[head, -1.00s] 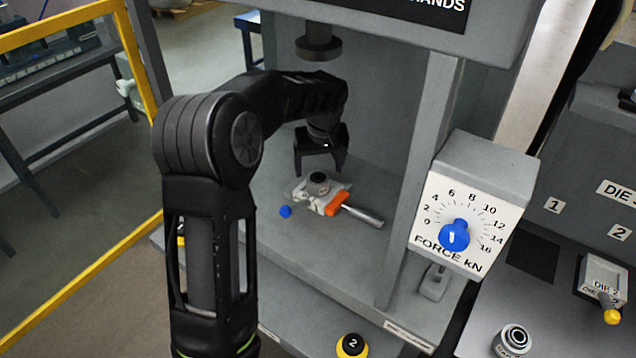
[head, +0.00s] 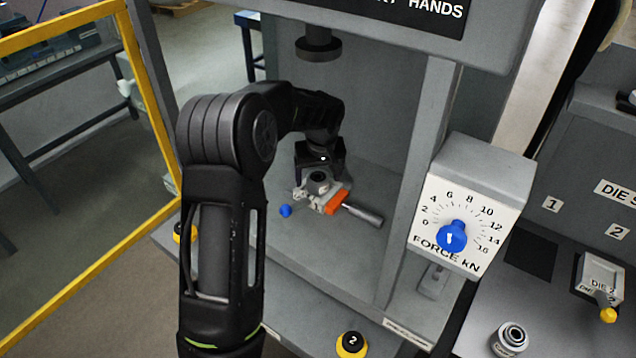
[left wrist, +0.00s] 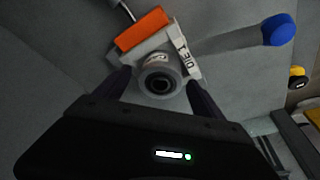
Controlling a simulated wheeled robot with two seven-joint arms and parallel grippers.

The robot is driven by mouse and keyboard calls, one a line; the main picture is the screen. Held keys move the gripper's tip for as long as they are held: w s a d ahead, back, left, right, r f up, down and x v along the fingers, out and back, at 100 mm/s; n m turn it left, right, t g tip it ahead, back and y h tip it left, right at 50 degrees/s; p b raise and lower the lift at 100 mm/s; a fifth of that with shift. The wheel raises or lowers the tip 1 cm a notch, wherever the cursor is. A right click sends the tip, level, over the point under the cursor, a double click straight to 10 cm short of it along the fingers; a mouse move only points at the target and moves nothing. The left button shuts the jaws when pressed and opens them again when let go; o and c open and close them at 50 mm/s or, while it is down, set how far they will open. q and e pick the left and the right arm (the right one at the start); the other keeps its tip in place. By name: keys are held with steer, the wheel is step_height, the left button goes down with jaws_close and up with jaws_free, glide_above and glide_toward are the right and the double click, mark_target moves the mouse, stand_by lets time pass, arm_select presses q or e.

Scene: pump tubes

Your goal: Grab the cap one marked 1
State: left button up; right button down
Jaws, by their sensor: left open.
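A grey ringed cap with a dark centre (head: 318,178) sits on the die block in the press bay. In the left wrist view the cap (left wrist: 159,80) shows a small white label, too small to read. The die block (left wrist: 187,62) has "DIE" lettering, an orange part and a blue-knobbed rod. My left gripper (head: 319,172) is open and points down over the cap. In the left wrist view its fingers (left wrist: 158,86) stand on either side of the cap, with no clear contact. My right gripper is not in view.
The press ram (head: 318,48) hangs above the bay. The force dial box (head: 472,205) stands to the right. Another ringed part (head: 509,338) and a second die (head: 602,275) are on the right bench.

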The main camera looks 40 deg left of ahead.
mark_target(314, 172)
arm_select(q)
steer(key=c, duration=1.7)
jaws_close()
steer(key=shift+r, duration=0.15)
steer(key=shift+w+r, duration=0.1)
steer(key=shift+r, duration=0.35)
steer(key=shift+a+r+b, duration=0.25)
steer(key=shift+r+b, duration=0.15)
steer(key=shift+r, duration=0.15)
steer(key=shift+a+r+b, duration=0.2)
steer(key=shift+r+b, duration=0.2)
steer(key=shift+r, duration=0.15)
steer(key=s+a+b, duration=0.2)
steer(key=s+a, duration=0.1)
steer(key=a, duration=1.4)
steer(key=shift+s+b, duration=0.15)
steer(key=shift+b, duration=0.2)
steer(key=shift+r, duration=0.1)
